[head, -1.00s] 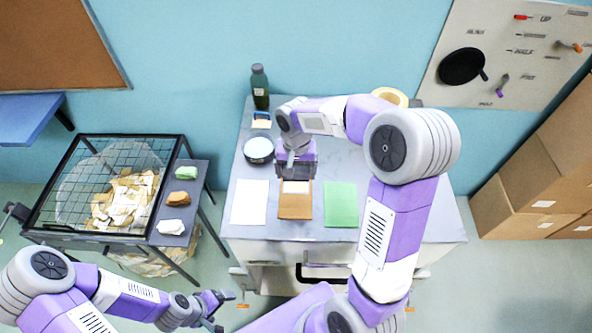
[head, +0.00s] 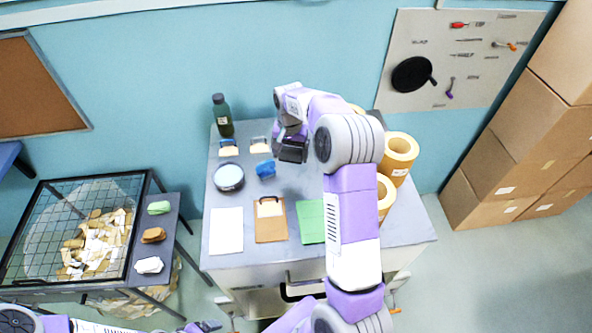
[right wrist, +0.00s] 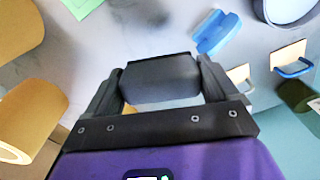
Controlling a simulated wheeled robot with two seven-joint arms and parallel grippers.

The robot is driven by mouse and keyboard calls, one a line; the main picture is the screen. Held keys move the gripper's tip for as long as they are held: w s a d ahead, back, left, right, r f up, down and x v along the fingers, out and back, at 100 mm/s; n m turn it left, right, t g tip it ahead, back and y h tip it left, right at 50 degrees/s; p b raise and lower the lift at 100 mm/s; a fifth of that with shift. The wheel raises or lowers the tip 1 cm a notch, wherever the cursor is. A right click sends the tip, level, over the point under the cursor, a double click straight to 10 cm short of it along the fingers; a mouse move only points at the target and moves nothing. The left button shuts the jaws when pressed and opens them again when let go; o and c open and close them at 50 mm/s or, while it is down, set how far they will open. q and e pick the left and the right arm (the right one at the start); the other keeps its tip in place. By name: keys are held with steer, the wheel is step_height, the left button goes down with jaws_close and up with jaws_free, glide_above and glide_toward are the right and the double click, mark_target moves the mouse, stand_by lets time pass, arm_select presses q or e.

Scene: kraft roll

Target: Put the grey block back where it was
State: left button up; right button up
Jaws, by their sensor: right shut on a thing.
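The grey block (right wrist: 160,80) is a dark, rounded piece between the two fingers of my right gripper (right wrist: 158,88) in the right wrist view. In the head view, the right gripper (head: 291,142) is over the back middle of the grey table (head: 300,183), pointing down, with the dark block (head: 292,154) at its tips. It is shut on the block. I cannot tell how high the block is above the tabletop. My left gripper (head: 204,327) shows only partly at the bottom edge, away from the table.
A blue piece (head: 265,169) and a round tin (head: 228,177) lie left of the right gripper. Two blue-handled pieces (head: 229,149) (head: 260,146) and a dark bottle (head: 222,115) stand behind. Brown rolls (head: 397,155) are at right. White paper, a clipboard (head: 270,230) and a green sheet line the front.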

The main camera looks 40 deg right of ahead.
steer(key=d, duration=0.3)
glide_above(297, 173)
steer(key=shift+m, duration=0.3)
step_height(297, 173, down, 5)
steer(key=shift+p, duration=0.4)
step_height(297, 173, down, 4)
steer(key=shift+f, duration=0.15)
steer(key=shift+w+f, duration=0.1)
steer(key=shift+f, duration=0.1)
steer(key=shift+f, duration=0.1)
steer(key=shift+f, duration=0.1)
steer(key=o, duration=0.9)
